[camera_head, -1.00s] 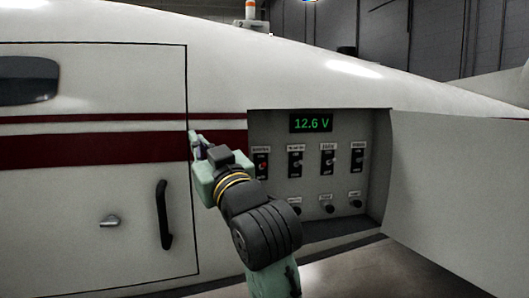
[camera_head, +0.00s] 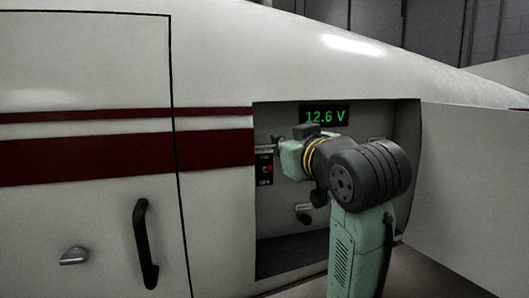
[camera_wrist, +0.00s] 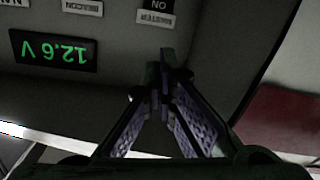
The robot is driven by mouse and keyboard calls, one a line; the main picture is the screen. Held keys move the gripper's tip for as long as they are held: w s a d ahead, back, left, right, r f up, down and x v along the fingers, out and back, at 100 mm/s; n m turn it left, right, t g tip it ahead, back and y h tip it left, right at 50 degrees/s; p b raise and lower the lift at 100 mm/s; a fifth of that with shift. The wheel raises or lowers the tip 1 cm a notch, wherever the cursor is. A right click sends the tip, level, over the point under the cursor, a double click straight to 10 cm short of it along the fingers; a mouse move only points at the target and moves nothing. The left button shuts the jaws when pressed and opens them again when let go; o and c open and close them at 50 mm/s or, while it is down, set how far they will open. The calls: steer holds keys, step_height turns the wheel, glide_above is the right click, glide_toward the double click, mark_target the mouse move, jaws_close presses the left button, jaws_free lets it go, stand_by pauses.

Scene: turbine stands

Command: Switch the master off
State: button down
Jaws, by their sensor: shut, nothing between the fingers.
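The master switch (camera_head: 266,169) is a black plate with a red toggle, at the left of the recessed panel in the head view. Its toggle position is too small to tell. In the wrist view, which is upside down, the MASTER label (camera_wrist: 156,19) shows at the top and the toggle is out of frame. My gripper (camera_wrist: 164,62) is shut and empty, its tips close to the label in the picture. In the head view my gripper (camera_head: 279,143) is inside the recess, slightly above and right of the switch. I cannot tell whether it touches the panel.
A green display (camera_head: 325,117) reads 12.6 V. A black knob (camera_head: 304,219) sits low on the panel. My arm hides the other switches. An open white door (camera_head: 465,185) bounds the recess on the right. A black handle (camera_head: 145,243) is on the left fuselage door.

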mark_target(259, 136)
stand_by(0.4)
steer(key=p+x, duration=0.4)
steer(key=x, duration=0.6)
steer(key=shift+w+a, duration=0.1)
steer(key=shift+w, duration=0.05)
steer(key=shift+s+d+f, duration=0.25)
steer(key=shift+s+f, duration=0.05)
steer(key=shift+f, duration=0.25)
steer(key=shift+s+d+f, duration=0.25)
steer(key=shift+f, duration=0.3)
steer(key=shift+s+d+f+p, duration=0.1)
steer(key=shift+s+f+p, duration=0.1)
steer(key=shift+f, duration=0.15)
steer(key=shift+s+d+f+p, duration=0.1)
steer(key=shift+f+p, duration=0.05)
steer(key=shift+f, duration=0.2)
steer(key=shift+f, duration=0.1)
steer(key=shift+f+b, duration=0.1)
steer(key=shift+b, duration=0.3)
steer(key=shift+f+t+b, duration=0.2)
steer(key=shift+t+b, duration=0.2)
steer(key=shift+r, duration=0.1)
